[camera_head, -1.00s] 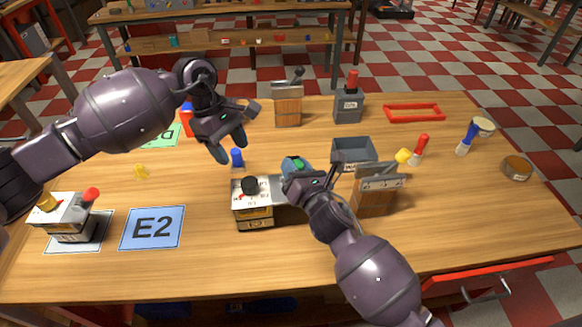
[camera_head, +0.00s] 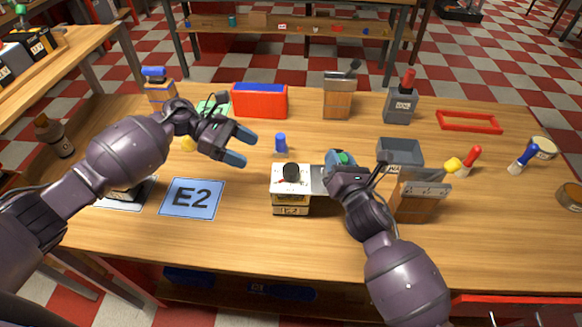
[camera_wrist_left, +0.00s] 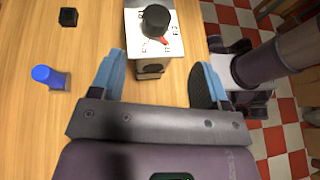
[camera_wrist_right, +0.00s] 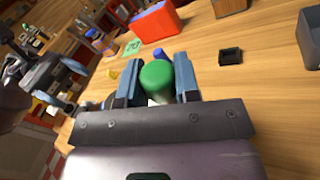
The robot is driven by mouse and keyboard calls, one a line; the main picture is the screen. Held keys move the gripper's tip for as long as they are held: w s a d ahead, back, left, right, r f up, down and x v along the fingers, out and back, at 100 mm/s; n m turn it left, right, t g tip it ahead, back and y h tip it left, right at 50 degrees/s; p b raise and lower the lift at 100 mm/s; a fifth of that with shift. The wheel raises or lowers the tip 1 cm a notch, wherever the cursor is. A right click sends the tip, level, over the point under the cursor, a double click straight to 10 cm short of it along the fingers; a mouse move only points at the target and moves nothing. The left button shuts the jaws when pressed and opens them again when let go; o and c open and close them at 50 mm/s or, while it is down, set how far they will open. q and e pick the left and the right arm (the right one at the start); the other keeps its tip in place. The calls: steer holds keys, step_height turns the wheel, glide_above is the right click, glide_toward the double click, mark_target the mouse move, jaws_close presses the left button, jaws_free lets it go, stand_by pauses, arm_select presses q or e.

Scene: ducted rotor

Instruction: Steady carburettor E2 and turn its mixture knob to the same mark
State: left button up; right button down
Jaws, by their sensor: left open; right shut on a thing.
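Carburettor E2 (camera_head: 290,208) stands upright on the bench, a white dial plate on top. Its black mixture knob (camera_head: 291,172) also shows in the left wrist view (camera_wrist_left: 155,20), with a red pointer beside printed marks. My left gripper (camera_head: 240,146) is open and empty, behind and left of the carburettor, its fingers apart from the knob. My right gripper (camera_head: 336,166) is at the carburettor's right side, shut on a green cylindrical part (camera_wrist_right: 156,80). I cannot tell whether that part joins the carburettor. The blue E2 mat (camera_head: 192,198) lies bare to the left.
A blue peg (camera_head: 281,143) stands behind the carburettor. A grey bin (camera_head: 400,154) and a wooden block with a metal top (camera_head: 416,200) stand right of my right gripper. A red box (camera_head: 259,101) is at the back. My left arm mostly hides another unit on a mat at left.

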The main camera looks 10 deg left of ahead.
mark_target(288, 168)
arm_select(q)
steer(key=x, duration=1.2)
steer(key=shift+w+d+r, duration=0.15)
steer(key=shift+w, duration=0.05)
steer(key=c, duration=0.9)
